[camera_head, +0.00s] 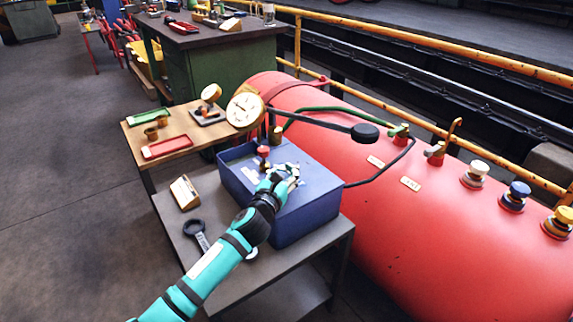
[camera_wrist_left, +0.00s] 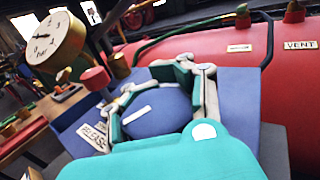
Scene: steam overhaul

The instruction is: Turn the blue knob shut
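A round blue knob (camera_wrist_left: 158,112) with a white mark shows in the left wrist view, over the blue box (camera_head: 317,212). My left gripper (camera_head: 291,175) is above the box top, with its fingers on both sides of this knob (camera_wrist_left: 158,84). The pads appear to lie against its sides. In the head view the gripper hides most of this knob. Another blue knob (camera_head: 519,190) sits on the red tank at the right, far from the gripper. My right gripper is not in view.
A red knob (camera_head: 263,151) and a gauge (camera_head: 245,110) stand near the gripper. A label reading RELEASE (camera_wrist_left: 94,137) is beside the knob. A grey table (camera_head: 215,270) carries a dark wrench (camera_head: 196,235) and a small box (camera_head: 184,192). A black hose runs along the red tank (camera_head: 430,250).

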